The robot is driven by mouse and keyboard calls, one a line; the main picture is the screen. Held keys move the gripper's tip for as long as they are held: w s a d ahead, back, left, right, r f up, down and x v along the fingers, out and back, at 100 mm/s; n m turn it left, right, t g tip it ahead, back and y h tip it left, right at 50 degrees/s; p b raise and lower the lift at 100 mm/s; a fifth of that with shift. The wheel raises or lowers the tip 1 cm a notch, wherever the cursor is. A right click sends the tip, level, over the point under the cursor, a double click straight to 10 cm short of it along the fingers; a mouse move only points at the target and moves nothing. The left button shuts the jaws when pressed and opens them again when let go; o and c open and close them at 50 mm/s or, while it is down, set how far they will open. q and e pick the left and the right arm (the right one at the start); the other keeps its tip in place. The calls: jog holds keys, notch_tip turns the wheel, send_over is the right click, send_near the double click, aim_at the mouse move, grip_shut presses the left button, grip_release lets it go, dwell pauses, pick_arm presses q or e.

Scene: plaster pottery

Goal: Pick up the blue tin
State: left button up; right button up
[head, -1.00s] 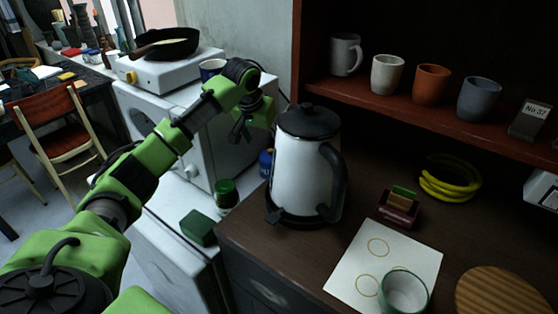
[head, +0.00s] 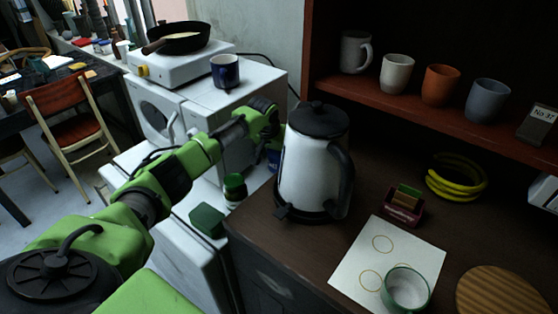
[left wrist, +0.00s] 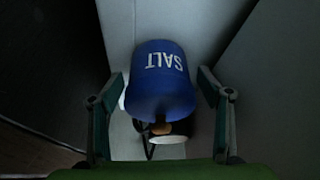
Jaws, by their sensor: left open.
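The blue tin with white "SALT" lettering (left wrist: 162,85) lies in the middle of the left wrist view, between the two spread fingers of my open left gripper (left wrist: 160,95). There is a gap between the tin and each finger. In the head view a small part of the blue tin (head: 273,159) shows just left of the kettle; the rest is hidden. My left gripper (head: 268,132) is above it there, partly behind the kettle, so its fingertips are hard to make out. My right gripper is not in view.
The white kettle (head: 312,165) stands close to the right of my left gripper. A green-lidded jar (head: 235,189) and a green block (head: 207,220) are to the left on the white surface. A dark blue mug (head: 225,72) stands on the white appliance behind.

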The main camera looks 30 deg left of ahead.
pick_arm(q)
jog(key=shift+w+f, duration=0.1)
jog(key=shift+f, duration=0.05)
jog(key=c, duration=1.3)
jog(key=shift+o, duration=0.2)
jog(key=shift+r, duration=0.2)
